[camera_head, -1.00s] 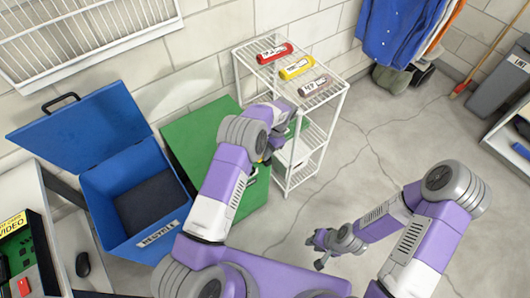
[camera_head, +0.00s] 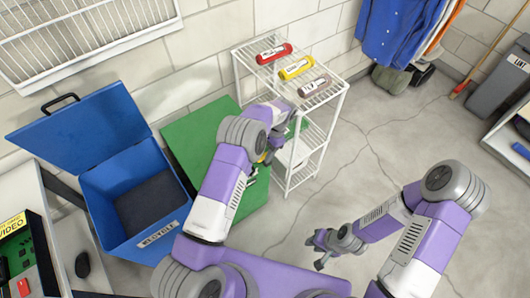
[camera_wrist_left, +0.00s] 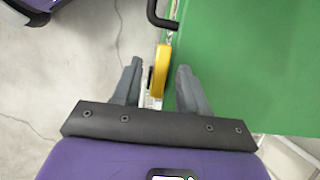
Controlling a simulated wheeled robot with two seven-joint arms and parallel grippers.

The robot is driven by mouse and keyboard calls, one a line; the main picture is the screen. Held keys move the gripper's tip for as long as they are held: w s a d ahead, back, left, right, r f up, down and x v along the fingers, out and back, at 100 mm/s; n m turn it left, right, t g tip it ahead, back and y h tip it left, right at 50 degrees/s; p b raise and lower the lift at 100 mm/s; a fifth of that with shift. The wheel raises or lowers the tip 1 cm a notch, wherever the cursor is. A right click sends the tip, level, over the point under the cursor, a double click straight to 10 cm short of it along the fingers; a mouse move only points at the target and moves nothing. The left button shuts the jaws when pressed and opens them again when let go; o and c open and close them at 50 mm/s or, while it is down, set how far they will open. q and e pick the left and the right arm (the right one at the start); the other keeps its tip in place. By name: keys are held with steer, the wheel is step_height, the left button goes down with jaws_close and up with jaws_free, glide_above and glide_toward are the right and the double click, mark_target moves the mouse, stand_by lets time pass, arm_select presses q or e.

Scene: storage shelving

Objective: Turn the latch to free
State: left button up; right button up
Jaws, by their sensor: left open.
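A yellow latch piece (camera_wrist_left: 161,68) sits at the edge of a green box (camera_wrist_left: 245,65) in the left wrist view. A pale metal part shows just below it. My left gripper (camera_wrist_left: 160,72) is open, with one finger on either side of the yellow piece and visible gaps between. In the head view the green box (camera_head: 190,140) stands beside the wire shelf, and my left forearm and wrist mostly hide the latch and left gripper (camera_head: 268,156). My right gripper (camera_head: 321,249) hangs over bare floor, empty, its fingers apart.
A black handle (camera_wrist_left: 158,14) juts from the green box just beyond the latch. A white wire shelf (camera_head: 322,97) with several coloured cylinders stands to the right. An open blue recycle bin (camera_head: 100,205) is at left.

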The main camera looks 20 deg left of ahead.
arm_select(q)
steer(key=p+v, duration=0.1)
steer(key=v, duration=0.6)
steer(key=shift+r+p, duration=0.15)
steer(key=shift+p, duration=0.25)
